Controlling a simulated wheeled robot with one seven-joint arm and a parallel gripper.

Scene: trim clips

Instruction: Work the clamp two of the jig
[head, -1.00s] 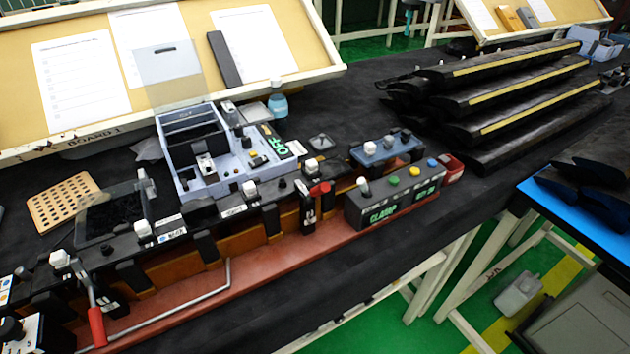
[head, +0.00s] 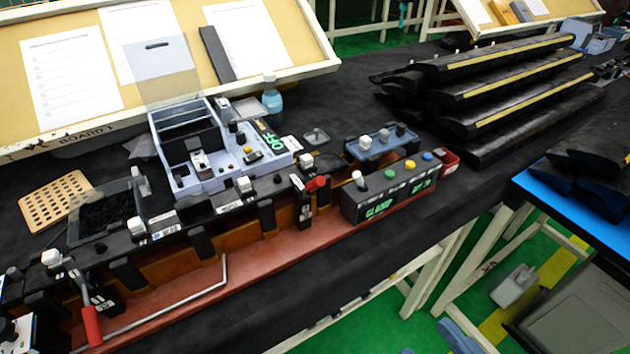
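The jig (head: 240,284) is a long red base with an orange-brown fixture, running from the lower left to the middle of the head view. Black clamp blocks with white knobs stand along it. One clamp (head: 90,325) at the left has a bent metal lever with a red grip hanging down. Another clamp (head: 305,205) near the right end has a red top. I cannot tell which is clamp two. A dark control box (head: 385,200) with green "CLAMP" lettering, a white knob and coloured buttons sits at the jig's right end. My gripper is not in view.
A blue-grey unit (head: 215,165) marked "OFF" stands behind the jig. A mesh-filled tray (head: 105,212), a perforated tan board (head: 55,200) and a bottle (head: 272,97) are nearby. Stacked black trim pieces (head: 490,90) lie at right. The dark table top (head: 330,85) is clear between bottle and stack.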

